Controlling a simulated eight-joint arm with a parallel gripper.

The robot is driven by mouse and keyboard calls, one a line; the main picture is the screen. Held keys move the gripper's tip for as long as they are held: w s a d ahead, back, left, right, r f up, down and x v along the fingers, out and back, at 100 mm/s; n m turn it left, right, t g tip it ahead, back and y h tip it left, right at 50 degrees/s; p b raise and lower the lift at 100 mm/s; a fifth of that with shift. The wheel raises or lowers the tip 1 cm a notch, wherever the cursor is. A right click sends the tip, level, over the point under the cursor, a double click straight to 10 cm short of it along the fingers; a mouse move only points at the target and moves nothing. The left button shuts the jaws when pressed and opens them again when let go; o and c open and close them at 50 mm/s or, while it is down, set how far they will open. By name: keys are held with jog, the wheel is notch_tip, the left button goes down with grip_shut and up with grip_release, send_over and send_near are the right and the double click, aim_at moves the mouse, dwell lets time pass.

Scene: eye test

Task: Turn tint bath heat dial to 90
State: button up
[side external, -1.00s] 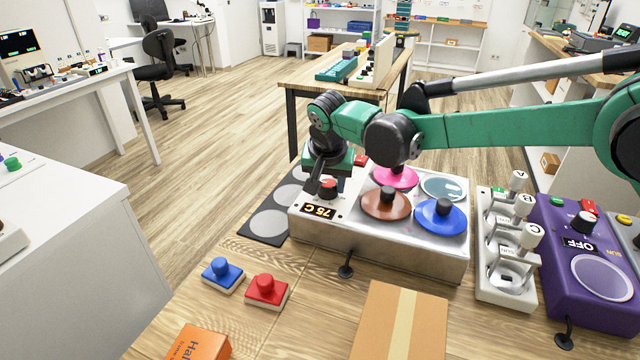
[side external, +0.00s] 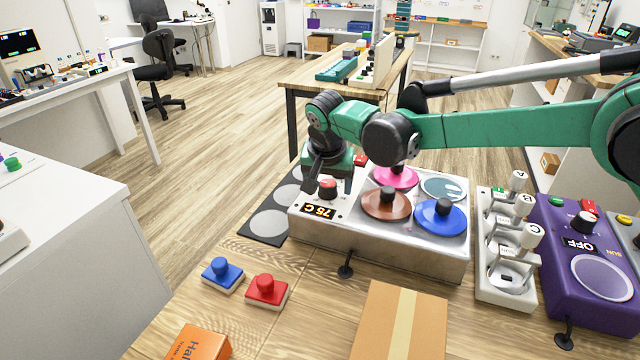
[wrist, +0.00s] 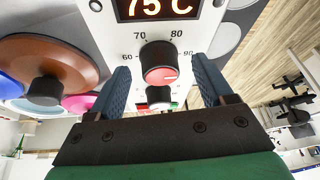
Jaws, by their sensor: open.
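The tint bath heat dial (side external: 327,189) is a black knob with a red cap at the left end of the metal bath unit (side external: 400,250). In the wrist view the dial (wrist: 160,64) sits between my gripper's (wrist: 160,72) two blue fingers, which are open with a gap on each side. The marks 60, 70 and 80 show around it; the area to the right of 80 is partly behind the right finger. The display (wrist: 155,9) reads 75 C. In the side view my gripper (side external: 318,172) is low over the unit, beside the dial; its far finger is hard to make out.
A second knob (wrist: 158,97) lies beyond the dial in the wrist view. Brown (side external: 386,204), blue (side external: 440,218) and pink lidded pots sit right of the dial. Red (side external: 267,291) and blue (side external: 222,275) buttons and a cardboard box (side external: 400,325) lie in front.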

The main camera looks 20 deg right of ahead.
jog(key=v, duration=0.5)
jog(key=shift+s+r, duration=0.1)
jog(key=shift+r, duration=0.2)
jog(key=shift+r, duration=0.1)
jog(key=s+d+r+n+t+y, duration=0.15)
jog(key=s+d+r+n, duration=0.25)
jog(key=s+d, duration=0.5)
jog(key=s+d+f, duration=0.1)
jog(key=s, duration=0.1)
jog(key=s+d+n+t, duration=0.1)
jog(key=s+d, duration=0.1)
jog(key=s, duration=0.1)
jog(key=s+d+f+n, duration=0.1)
jog(key=s, duration=0.2)
jog(key=shift+s+d+f+y, duration=0.15)
jog(key=shift+s+f+y, duration=0.1)
jog(key=shift+f+y, duration=0.1)
jog(key=shift+s+d+f+n+t, duration=0.15)
jog(key=shift+s+f+n+t, duration=0.2)
jog(key=shift+s+n, duration=0.1)
